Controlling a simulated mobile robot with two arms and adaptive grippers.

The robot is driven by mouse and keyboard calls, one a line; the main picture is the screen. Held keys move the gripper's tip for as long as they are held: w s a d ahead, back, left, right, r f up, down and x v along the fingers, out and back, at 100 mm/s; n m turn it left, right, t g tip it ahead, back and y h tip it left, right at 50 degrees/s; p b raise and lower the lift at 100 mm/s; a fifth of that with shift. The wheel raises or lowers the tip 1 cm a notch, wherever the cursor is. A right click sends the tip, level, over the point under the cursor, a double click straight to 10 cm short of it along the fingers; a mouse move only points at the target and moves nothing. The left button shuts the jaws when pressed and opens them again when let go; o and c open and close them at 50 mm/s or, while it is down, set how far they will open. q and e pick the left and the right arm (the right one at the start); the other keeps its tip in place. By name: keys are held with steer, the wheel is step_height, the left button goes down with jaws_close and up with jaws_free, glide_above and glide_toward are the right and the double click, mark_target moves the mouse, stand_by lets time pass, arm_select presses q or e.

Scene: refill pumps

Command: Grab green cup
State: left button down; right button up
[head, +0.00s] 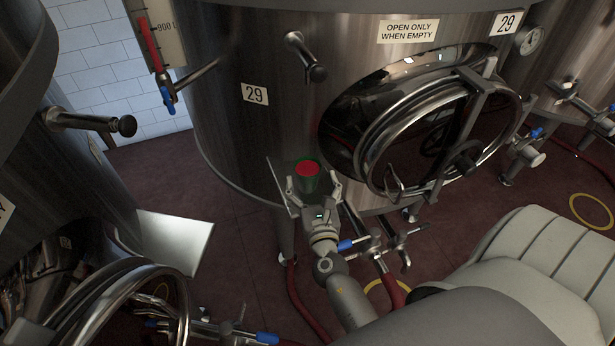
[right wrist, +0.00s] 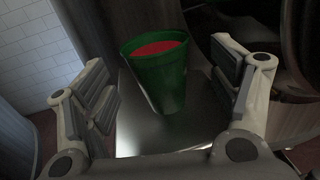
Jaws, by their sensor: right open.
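The green cup (head: 306,178) holds something red up to near its rim. It stands upright on a small metal shelf (head: 281,178) in front of the large tank. The cup also shows in the right wrist view (right wrist: 158,80), between the two fingers and a little beyond them. My right gripper (head: 314,187) is open, with one finger on each side of the cup. In the right wrist view my right gripper (right wrist: 172,95) shows gaps between the fingers and the cup. My left gripper is not in view.
The steel tank (head: 235,130) marked 29 rises right behind the cup. Valves with blue handles (head: 352,244) and red hoses (head: 297,300) are low near my right arm. Another metal shelf (head: 175,240) is at left.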

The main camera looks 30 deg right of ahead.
mark_target(310, 180)
steer(key=shift+x, duration=2.3)
steer(key=shift+a, duration=0.1)
steer(key=shift+c, duration=0.3)
steer(key=c, duration=1)
steer(key=shift+r, duration=0.1)
